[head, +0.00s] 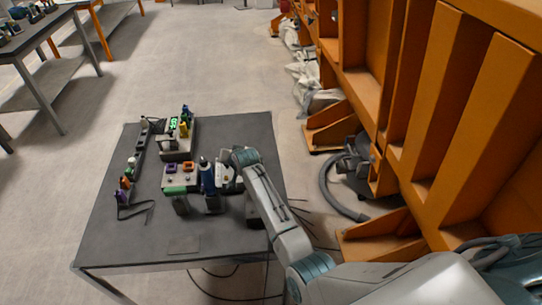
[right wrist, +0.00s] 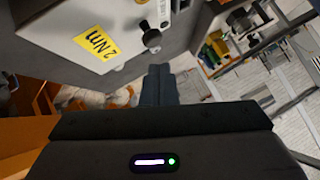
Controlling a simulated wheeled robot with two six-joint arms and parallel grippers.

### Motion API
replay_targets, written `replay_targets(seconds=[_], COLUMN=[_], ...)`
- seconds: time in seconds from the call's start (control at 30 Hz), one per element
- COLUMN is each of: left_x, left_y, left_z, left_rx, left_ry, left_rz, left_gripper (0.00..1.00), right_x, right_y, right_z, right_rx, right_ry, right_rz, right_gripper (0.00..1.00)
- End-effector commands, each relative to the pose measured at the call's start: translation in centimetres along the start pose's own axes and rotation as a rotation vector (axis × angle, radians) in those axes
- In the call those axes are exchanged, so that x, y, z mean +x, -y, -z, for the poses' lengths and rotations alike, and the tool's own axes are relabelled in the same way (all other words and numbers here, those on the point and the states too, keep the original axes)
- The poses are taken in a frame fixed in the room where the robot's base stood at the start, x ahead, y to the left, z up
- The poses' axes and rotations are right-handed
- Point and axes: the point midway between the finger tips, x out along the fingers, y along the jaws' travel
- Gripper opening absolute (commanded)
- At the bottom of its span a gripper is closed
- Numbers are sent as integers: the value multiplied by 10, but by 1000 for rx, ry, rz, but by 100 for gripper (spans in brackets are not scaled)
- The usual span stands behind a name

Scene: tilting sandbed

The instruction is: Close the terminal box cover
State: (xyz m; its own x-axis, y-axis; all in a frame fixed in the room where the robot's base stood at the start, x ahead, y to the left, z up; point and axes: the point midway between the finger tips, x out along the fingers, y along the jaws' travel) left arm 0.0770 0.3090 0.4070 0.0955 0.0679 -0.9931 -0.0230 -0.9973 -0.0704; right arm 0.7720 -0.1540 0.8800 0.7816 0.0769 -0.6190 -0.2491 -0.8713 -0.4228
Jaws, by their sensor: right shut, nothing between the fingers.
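A light grey box face with a yellow "2 Nm" label (right wrist: 97,43) and a black knob (right wrist: 151,38) fills the upper left of the right wrist view. I cannot tell whether this face is the terminal box cover. My right gripper (right wrist: 161,72) is shut and empty, its dark fingers together just below the knob; I cannot tell whether they touch the box. In the head view my right arm reaches over the table, its wrist beside a small whitish unit (head: 228,184). The gripper and part of that unit are hard to make out there. My left gripper is not in view.
The dark table (head: 220,238) also carries a grey box with purple and orange sockets (head: 181,176), a blue bottle-like item (head: 207,178) and a unit with a green display (head: 176,140). An orange frame (head: 440,110) stands to the right. The table's front is mostly clear.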

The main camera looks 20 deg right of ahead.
Motion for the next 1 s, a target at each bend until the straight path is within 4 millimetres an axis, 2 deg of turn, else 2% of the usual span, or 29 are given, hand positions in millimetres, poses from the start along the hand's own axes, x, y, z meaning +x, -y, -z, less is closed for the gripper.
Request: replay_targets(seconds=[0.4,1.0], left_x=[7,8], left_y=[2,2], left_z=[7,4], left_rx=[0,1], left_ry=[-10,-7], left_rz=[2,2], left_gripper=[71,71], right_x=[15,17], right_y=[0,0], right_z=[-15,-19], right_rx=[2,3], right_ry=[1,3], right_rz=[1,1], right_gripper=[0,0])
